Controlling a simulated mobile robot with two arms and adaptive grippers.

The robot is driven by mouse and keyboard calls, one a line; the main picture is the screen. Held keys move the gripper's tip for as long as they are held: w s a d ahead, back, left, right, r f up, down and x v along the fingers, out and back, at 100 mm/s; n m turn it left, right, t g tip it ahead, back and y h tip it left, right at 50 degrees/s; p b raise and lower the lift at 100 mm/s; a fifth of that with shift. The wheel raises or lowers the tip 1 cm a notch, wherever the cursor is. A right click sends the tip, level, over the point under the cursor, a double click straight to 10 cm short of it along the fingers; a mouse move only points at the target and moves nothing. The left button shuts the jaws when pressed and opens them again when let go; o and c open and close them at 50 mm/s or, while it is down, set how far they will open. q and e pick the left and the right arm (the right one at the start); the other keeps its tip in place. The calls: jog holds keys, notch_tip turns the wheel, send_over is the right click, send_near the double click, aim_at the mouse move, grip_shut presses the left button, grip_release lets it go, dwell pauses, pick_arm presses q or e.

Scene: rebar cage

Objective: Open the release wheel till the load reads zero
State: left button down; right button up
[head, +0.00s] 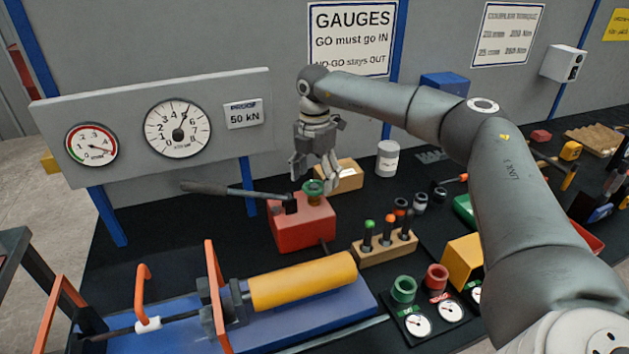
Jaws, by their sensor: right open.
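The release wheel (313,187) is a small green wheel on a brass-coloured fitting on top of the red hand pump (301,225). The pump's dark lever (225,189) points left. My right gripper (314,178) points down over the wheel, fingers spread and empty. I cannot tell whether the fingers touch the wheel. The large load dial (178,128) on the grey panel has its needle pointing up and right, near 5, not at zero. A label beside it reads 50 kN (242,115). My left gripper is not in view.
A yellow cylinder (303,281) lies on a blue base in front of the pump. A wooden block with several plugs (386,248) stands right of it. A wooden box (338,176) and a white can (388,158) are behind. A smaller red-marked gauge (92,145) is at left.

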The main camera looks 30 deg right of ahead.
jog(key=shift+f, duration=1.2)
jog(key=c, duration=1)
jog(key=shift+c, duration=0.2)
